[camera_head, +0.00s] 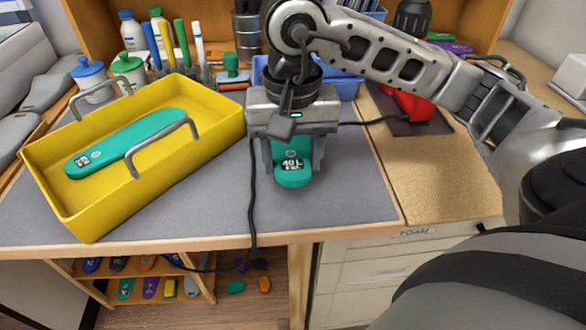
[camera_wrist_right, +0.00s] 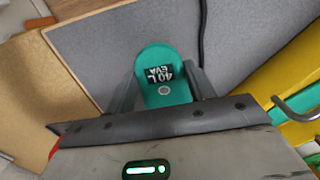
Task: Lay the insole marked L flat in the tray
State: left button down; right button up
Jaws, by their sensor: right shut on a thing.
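A teal insole (camera_head: 291,177) labelled "40 L" hangs from my right gripper (camera_head: 292,155), just above the grey mat. In the right wrist view the insole (camera_wrist_right: 161,60) reads "40 L EVA" and lies between the two fingers of my right gripper (camera_wrist_right: 165,85), which is shut on it. The rest of the insole is hidden behind the gripper. The yellow tray (camera_head: 85,218) stands to the left, with metal handles; its edge also shows in the right wrist view (camera_wrist_right: 300,90). Another teal insole (camera_head: 125,143) lies in the tray; its label is too small to read. My left gripper is not in view.
A grey mat (camera_head: 200,205) covers the bench, clear in front of the tray. A black cable (camera_head: 252,190) runs over the mat and its front edge. Pens, jars (camera_head: 88,75) and a blue bin (camera_head: 345,85) stand at the back. A red object (camera_head: 408,105) lies at right.

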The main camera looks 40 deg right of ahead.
aim_at(294, 161)
jog(key=f, duration=0.3)
jog(key=shift+w+d+f, duration=0.15)
jog(key=shift+w+d, duration=0.1)
jog(key=shift+d, duration=0.05)
jog(key=shift+f, duration=0.5)
jog(key=o, duration=0.9)
jog(key=shift+o, duration=0.2)
